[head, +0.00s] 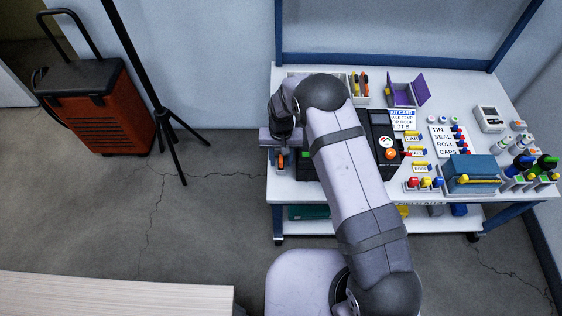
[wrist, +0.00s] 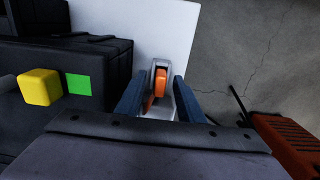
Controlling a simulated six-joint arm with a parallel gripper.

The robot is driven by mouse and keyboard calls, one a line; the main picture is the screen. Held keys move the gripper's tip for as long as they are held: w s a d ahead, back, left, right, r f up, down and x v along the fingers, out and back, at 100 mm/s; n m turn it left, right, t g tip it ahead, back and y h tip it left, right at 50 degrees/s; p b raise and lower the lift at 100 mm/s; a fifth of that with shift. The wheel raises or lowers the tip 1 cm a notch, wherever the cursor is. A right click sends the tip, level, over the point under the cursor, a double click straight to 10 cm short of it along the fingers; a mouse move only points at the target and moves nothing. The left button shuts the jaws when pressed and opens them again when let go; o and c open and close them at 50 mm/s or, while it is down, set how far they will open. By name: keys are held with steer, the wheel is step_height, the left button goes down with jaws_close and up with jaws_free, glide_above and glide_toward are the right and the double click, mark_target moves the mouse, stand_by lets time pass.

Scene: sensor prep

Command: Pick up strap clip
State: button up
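The strap clip (wrist: 160,80), an orange piece in a light grey body, sits near the edge of the white table (wrist: 135,20) in the wrist view. My gripper (wrist: 158,88) is open, with one dark blue finger on each side of the clip. Small gaps show between the fingers and the clip, so it does not look gripped. In the head view the orange of the clip (head: 280,160) shows below my gripper at the table's left edge, and my arm hides part of that area.
A black case (wrist: 95,65) with a yellow knob (wrist: 40,87) and a green square stands close left of my gripper in the wrist view. Beyond the table edge is open floor with an orange wheeled case (head: 95,105). Labels, caps and bottles crowd the table's right side.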

jaws_close()
step_height(320, 180, up, 10)
steer(key=shift+f+b, duration=0.1)
steer(key=shift+b, duration=0.55)
step_height(320, 180, up, 5)
steer(key=p, duration=0.4)
glide_above(281, 159)
steer(key=shift+d, duration=0.1)
stand_by(0.4)
steer(key=shift+w+d+p, duration=0.2)
steer(key=shift+w+d, duration=0.1)
steer(key=shift+d, duration=1.4)
steer(key=shift+w+d+p, duration=0.2)
steer(key=shift+w+d, duration=0.15)
steer(key=shift+d, duration=1.4)
steer(key=shift+w+d+p, duration=0.2)
steer(key=shift+w+d, duration=0.1)
steer(key=shift+d, duration=1.4)
